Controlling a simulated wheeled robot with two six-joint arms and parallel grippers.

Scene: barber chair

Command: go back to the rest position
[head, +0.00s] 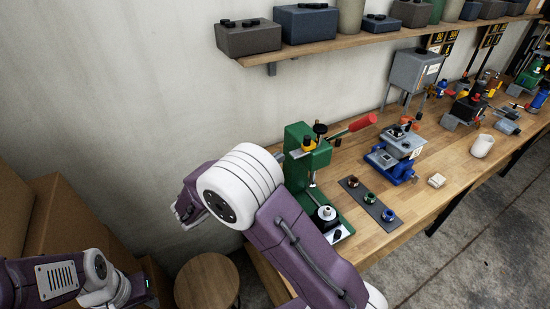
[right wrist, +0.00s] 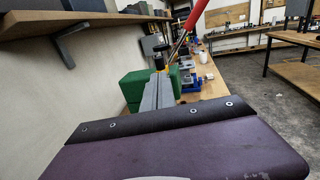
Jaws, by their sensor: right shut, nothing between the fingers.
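My right arm reaches in from the bottom right of the head view, with its large white joint in front of the wall. My right gripper (head: 181,212) is beyond that joint, small and partly hidden by the arm. In the right wrist view its grey fingers (right wrist: 160,92) are together, with nothing between them. It is left of the workbench (head: 425,205) and apart from the things on it. My left arm (head: 60,280) is low at the left edge of the head view. Its fingers cannot be made out there.
A green press (head: 300,165) with a red handle (head: 362,122) stands near the bench's left end. A blue vise (head: 397,172) and a dark strip with small cups (head: 369,198) are beside it. A round stool (head: 207,283) and cardboard boxes (head: 75,215) are below. A shelf (head: 330,45) runs above.

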